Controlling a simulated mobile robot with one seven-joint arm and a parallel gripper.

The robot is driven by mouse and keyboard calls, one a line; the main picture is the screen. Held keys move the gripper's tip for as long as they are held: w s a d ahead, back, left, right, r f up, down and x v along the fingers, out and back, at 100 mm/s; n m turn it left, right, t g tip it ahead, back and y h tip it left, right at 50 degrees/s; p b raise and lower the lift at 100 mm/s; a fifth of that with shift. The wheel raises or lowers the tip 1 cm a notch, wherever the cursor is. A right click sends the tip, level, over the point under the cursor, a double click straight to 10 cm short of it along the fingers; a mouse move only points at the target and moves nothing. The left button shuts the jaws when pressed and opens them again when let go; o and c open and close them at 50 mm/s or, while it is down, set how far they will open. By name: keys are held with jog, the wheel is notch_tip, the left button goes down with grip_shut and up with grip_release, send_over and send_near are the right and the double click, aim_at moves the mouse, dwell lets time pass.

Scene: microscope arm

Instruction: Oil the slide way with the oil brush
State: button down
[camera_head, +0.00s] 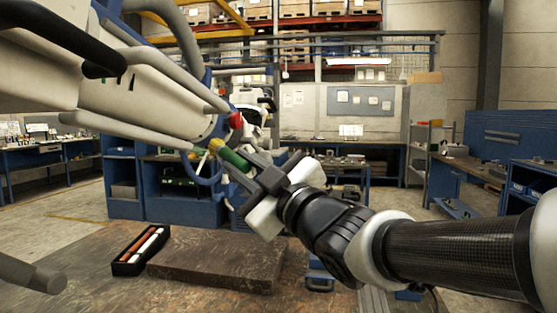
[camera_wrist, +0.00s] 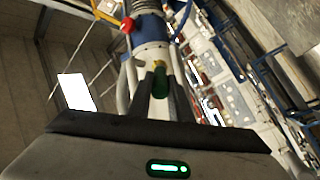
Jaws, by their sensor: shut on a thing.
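My gripper (camera_head: 248,171) is shut on the oil brush (camera_head: 232,158), which has a green handle and a yellow part at its far end. The brush points up and left, with its far end near a pale tube and a red knob (camera_head: 236,119) of the large cream-and-blue microscope arm (camera_head: 150,95). In the wrist view the green handle (camera_wrist: 160,86) sits between the two dark fingers, with the red knob (camera_wrist: 127,25) beyond. I cannot tell which surface is the slide way, nor whether the bristles touch anything.
On the brown worktop below lie a dark flat slab (camera_head: 220,262) and a black tray (camera_head: 124,265) holding orange and white sticks. A grey rod end (camera_head: 45,280) juts in at lower left. Blue workbenches (camera_head: 350,165) stand farther back, with open floor between.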

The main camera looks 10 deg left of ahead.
jog(key=shift+s+a+r, duration=0.2)
jog(key=shift+s+r, duration=0.35)
jog(key=shift+r, duration=0.2)
jog(key=shift+w+a+r+p, duration=0.2)
jog(key=shift+a+r+p, duration=0.25)
jog(key=shift+a, duration=0.3)
jog(key=shift+w+a+r+p, duration=0.2)
jog(key=shift+a+r+p, duration=0.3)
jog(key=shift+a, duration=0.3)
jog(key=shift+w+a+r+p, duration=0.2)
jog(key=shift+a+r+p, duration=0.1)
jog(key=shift+a+r, duration=0.35)
jog(key=shift+w+a+r, duration=0.1)
jog(key=shift+a+r, duration=0.05)
jog(key=shift+a, duration=0.3)
jog(key=shift+s+a+r+b, duration=0.5)
jog(key=shift+s+r+b, duration=1.15)
jog(key=shift+s+b, duration=3.3)
jog(key=w+d+f+p, duration=0.1)
jog(key=w+f+p, duration=0.2)
jog(key=w, duration=0.7)
jog(key=shift+f+p, duration=0.15)
jog(key=shift+p, duration=1.1)
